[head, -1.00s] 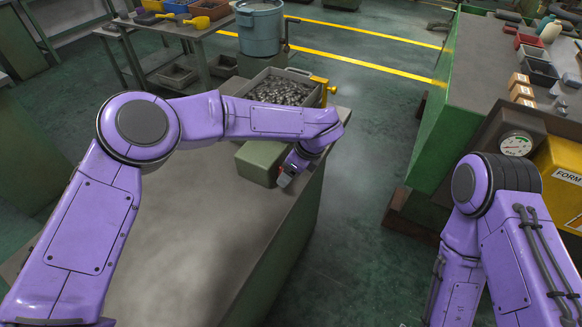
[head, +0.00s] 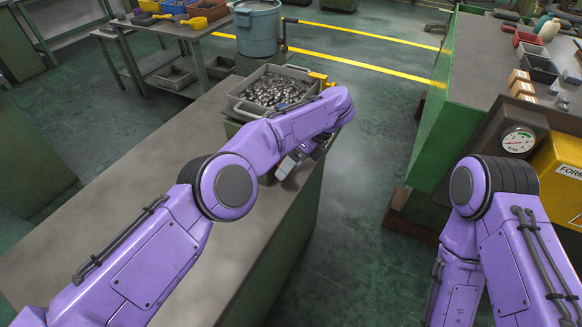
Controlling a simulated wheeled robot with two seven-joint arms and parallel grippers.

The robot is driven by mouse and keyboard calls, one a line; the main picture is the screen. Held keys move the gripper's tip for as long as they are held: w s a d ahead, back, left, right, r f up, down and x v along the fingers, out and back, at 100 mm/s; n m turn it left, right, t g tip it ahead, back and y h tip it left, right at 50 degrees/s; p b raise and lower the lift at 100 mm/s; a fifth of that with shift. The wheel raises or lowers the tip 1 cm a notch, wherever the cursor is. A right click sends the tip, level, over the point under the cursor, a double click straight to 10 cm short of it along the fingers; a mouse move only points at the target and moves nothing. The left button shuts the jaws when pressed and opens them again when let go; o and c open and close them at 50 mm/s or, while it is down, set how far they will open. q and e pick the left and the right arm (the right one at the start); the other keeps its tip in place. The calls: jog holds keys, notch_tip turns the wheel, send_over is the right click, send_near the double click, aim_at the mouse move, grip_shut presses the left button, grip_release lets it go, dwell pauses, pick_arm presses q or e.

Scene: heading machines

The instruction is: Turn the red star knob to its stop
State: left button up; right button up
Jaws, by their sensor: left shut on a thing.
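How far the knob is turned cannot be seen. The housing is mostly covered by my left forearm. My right arm hangs at the lower right, and its gripper is out of the picture.
A grey bin (head: 272,90) of metal parts sits behind the housing, with a yellow fitting (head: 319,77) beside it. A bench with a pressure gauge (head: 518,140) and yellow box (head: 561,170) stands at the right. Floor between is clear.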

pick_arm(q)
jog(key=shift+w+r, duration=0.1)
dwell(0.3)
jog(key=o, duration=1)
pick_arm(e)
jog(key=shift+f, duration=0.1)
pick_arm(q)
jog(key=shift+o, duration=0.2)
jog(key=shift+r, duration=0.2)
notch_tip(320, 180, up, 3)
jog(key=shift+f+b, duration=0.15)
jog(key=shift+b, duration=0.9)
jog(key=s+r+b, duration=0.3)
jog(key=s+r, duration=0.2)
jog(key=s, duration=0.2)
jog(key=s+d+r+b, duration=0.1)
jog(key=s+r+b, duration=0.2)
jog(key=s, duration=0.4)
jog(key=shift+r, duration=0.9)
pick_arm(e)
notch_tip(320, 180, down, 8)
pick_arm(q)
jog(key=shift+d, duration=0.1)
jog(key=shift+c, duration=0.4)
pick_arm(e)
jog(key=shift+f, duration=0.1)
jog(key=shift+c, duration=0.3)
